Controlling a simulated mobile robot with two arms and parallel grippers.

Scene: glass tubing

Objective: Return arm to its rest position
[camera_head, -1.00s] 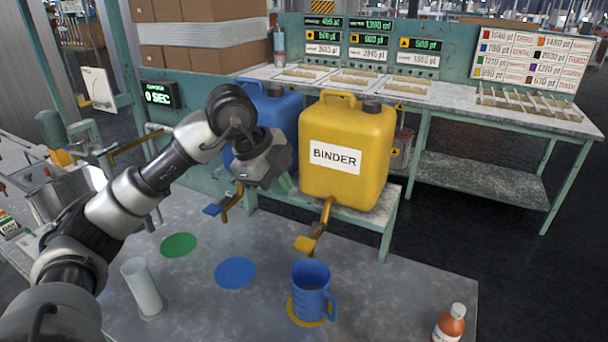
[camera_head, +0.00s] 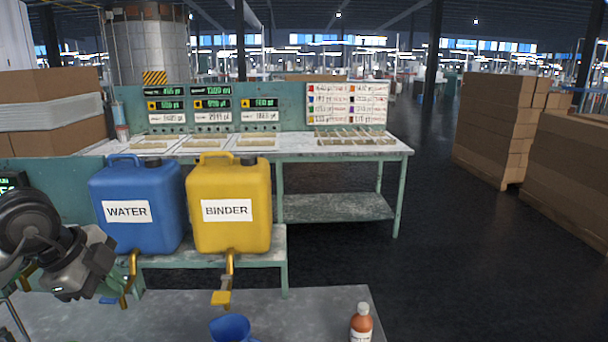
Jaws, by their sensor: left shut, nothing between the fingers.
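My left arm comes in at the left edge of the head view. Its gripper (camera_head: 108,291) is shut and empty, pointing toward the lower right. It shows just left of the spigot of the blue WATER jug (camera_head: 140,225), over the near table. No object hangs from it. My right gripper is not in view.
The yellow BINDER jug (camera_head: 231,182) stands beside the blue jug on a low bench. A blue measuring jug (camera_head: 231,328) is cut off at the bottom edge. A workbench (camera_head: 345,149) stands behind; stacked boxes (camera_head: 497,122) stand right.

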